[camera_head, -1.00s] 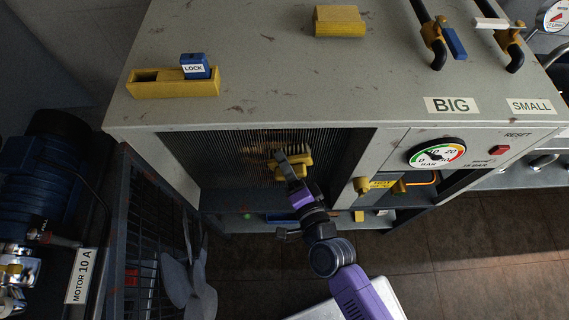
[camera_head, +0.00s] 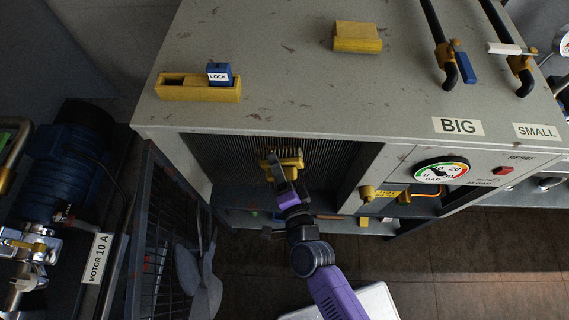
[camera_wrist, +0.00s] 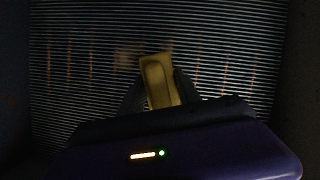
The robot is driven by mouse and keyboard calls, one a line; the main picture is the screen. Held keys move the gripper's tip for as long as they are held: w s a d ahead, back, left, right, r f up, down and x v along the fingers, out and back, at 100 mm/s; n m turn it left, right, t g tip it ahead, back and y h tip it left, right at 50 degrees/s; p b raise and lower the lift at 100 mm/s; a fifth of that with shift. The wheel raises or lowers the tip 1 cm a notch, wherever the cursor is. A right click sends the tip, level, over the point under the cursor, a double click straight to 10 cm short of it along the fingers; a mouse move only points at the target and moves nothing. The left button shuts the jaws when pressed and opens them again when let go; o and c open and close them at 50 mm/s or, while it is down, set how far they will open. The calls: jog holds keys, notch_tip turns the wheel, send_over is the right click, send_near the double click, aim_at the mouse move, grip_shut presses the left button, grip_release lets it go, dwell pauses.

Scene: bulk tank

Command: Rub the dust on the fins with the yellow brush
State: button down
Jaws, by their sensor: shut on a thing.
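The yellow brush (camera_head: 288,162) is at the finned panel (camera_head: 225,152) in the open front of the grey cabinet. My gripper (camera_head: 279,172) is shut on the brush and reaches up to it from below. In the wrist view the brush (camera_wrist: 159,80) sits between the two dark fingers, in front of the fins (camera_wrist: 225,50). A brownish dust patch (camera_wrist: 128,56) shows on the fins just left of the brush's top. Fainter rust-coloured streaks run down the fins on both sides. I cannot tell whether the bristles touch the fins.
On the cabinet top are a yellow holder (camera_head: 190,88) with a blue LOCK block (camera_head: 219,73) and a yellow block (camera_head: 357,37). A gauge (camera_head: 440,171) and yellow valve fittings (camera_head: 368,193) are right of the fins. A mesh cage (camera_head: 160,240) stands lower left.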

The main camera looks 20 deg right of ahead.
aim_at(267, 166)
jog(key=shift+w+a+r+p, duration=0.15)
jog(key=shift+w+a+p, duration=0.25)
jog(key=shift+a, duration=0.3)
jog(key=shift+w+a+r+p, duration=0.15)
jog(key=shift+w+a+p, duration=0.2)
jog(key=shift+a, duration=0.35)
jog(key=shift+w+a+p, duration=0.2)
jog(key=shift+w+a, duration=0.05)
jog(key=shift+a, duration=0.5)
jog(key=shift+w+a+p, duration=0.15)
jog(key=shift+w+a, duration=0.1)
jog(key=shift+a, duration=0.5)
jog(key=shift+w+a+f+b, duration=0.1)
jog(key=shift+w+a+b, duration=0.15)
jog(key=shift+a, duration=0.5)
jog(key=shift+w+a+f+b, duration=0.1)
jog(key=shift+a+f+b, duration=0.1)
jog(key=shift+a, duration=0.55)
jog(key=shift+w+a+f+b, duration=0.1)
jog(key=shift+w+a+b, duration=0.15)
jog(key=shift+a, duration=0.5)
jog(key=shift+a+r, duration=0.15)
jog(key=shift+a, duration=0.35)
jog(key=shift+s+a, duration=0.35)
jog(key=shift+s, duration=0.6)
jog(key=shift+s+a, duration=0.35)
jog(key=shift+s, duration=0.55)
jog(key=shift+s+a, duration=0.35)
jog(key=shift+s, duration=0.6)
jog(key=shift+s, duration=0.1)
